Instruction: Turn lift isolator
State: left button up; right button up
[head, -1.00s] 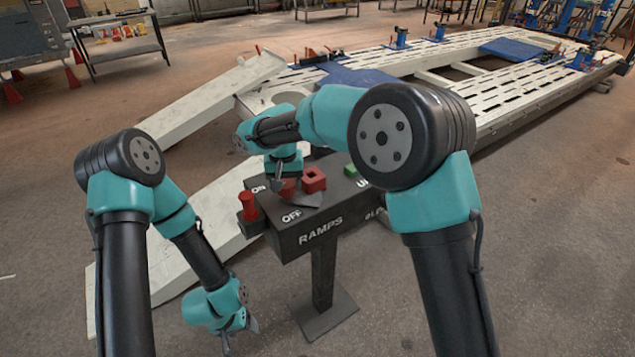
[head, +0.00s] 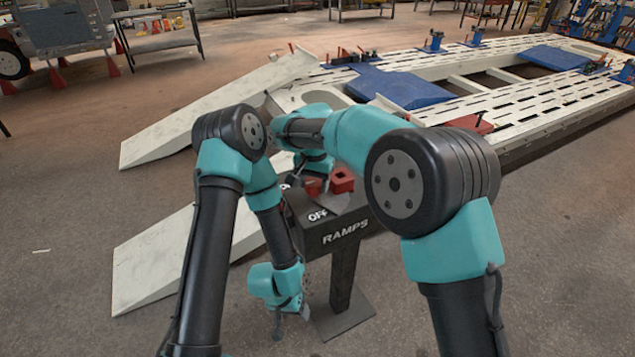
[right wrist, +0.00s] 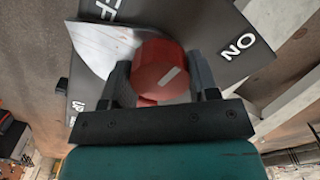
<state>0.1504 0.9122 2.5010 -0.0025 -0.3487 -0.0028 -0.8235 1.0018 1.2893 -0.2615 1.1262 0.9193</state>
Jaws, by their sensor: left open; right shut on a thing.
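The lift isolator is a red rotary knob (right wrist: 160,66) with a white pointer mark, on a black control box (head: 338,228) labelled RAMPS. In the right wrist view, the ON label is at the upper right of the knob and OFF at the upper left; the mark slants up toward the ON side. My right gripper (right wrist: 161,78) is shut on the knob, one finger on each side. In the head view the knob (head: 312,186) is partly hidden by my right arm. My left gripper (head: 291,314) is open and empty, low beside the box's post.
The post rises from a floor plate (head: 345,316). Pale ramps (head: 215,108) lead to the lift platform (head: 540,95) behind.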

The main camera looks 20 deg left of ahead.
jog(key=o, duration=1)
jog(key=shift+r, duration=0.1)
notch_tip(320, 180, up, 17)
jog(key=shift+r, duration=0.15)
